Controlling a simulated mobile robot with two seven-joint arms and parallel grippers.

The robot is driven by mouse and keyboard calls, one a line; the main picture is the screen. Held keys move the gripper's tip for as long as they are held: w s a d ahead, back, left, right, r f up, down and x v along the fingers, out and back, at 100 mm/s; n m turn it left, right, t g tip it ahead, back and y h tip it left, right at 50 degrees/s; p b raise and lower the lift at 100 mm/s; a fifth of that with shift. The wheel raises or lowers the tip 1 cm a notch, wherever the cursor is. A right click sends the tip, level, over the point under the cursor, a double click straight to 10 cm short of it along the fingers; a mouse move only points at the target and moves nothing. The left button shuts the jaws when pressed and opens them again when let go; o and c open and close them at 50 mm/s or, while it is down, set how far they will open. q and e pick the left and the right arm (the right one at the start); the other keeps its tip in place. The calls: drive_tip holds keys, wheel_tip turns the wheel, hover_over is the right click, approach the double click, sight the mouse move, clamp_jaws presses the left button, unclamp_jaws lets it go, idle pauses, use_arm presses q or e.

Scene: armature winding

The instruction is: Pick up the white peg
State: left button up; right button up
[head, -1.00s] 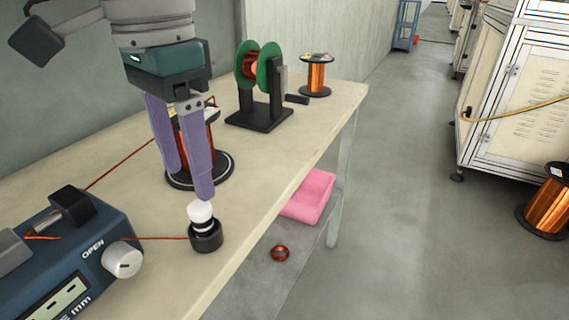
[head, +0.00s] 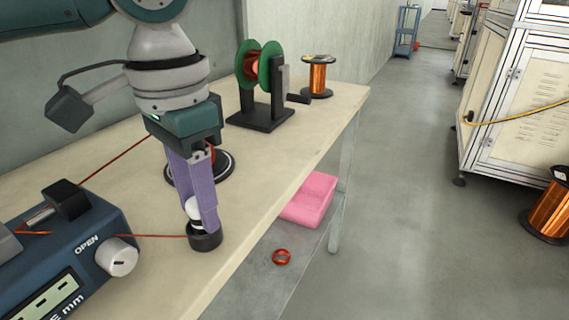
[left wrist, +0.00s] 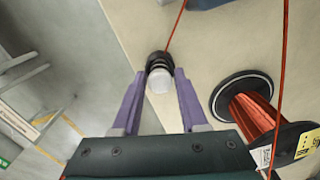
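The white peg (head: 194,210) stands upright in a black round holder (head: 206,240) near the table's front edge. My left gripper (head: 201,218) points down over it, with its purple fingers on either side of the peg and partly hiding it. In the left wrist view the white peg (left wrist: 160,81) lies between the spread fingertips of my left gripper (left wrist: 160,78), with a gap on each side. The black holder (left wrist: 158,60) is just beyond it. My right gripper is not in view.
A blue measuring device (head: 75,255) stands to the left, with red wire running to the holder. A copper spool (left wrist: 250,112) stands behind the gripper. A green-flanged winder (head: 262,90) and another spool (head: 318,76) are farther back. The table edge is close.

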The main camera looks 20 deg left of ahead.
use_arm(q)
clamp_jaws()
idle(0.3)
wheel_tip(320, 180, up, 20)
drive_tip(key=p, duration=0.5)
drive_tip(key=shift+c, duration=1)
unclamp_jaws()
drive_tip(key=shift+p, duration=0.3)
clamp_jaws()
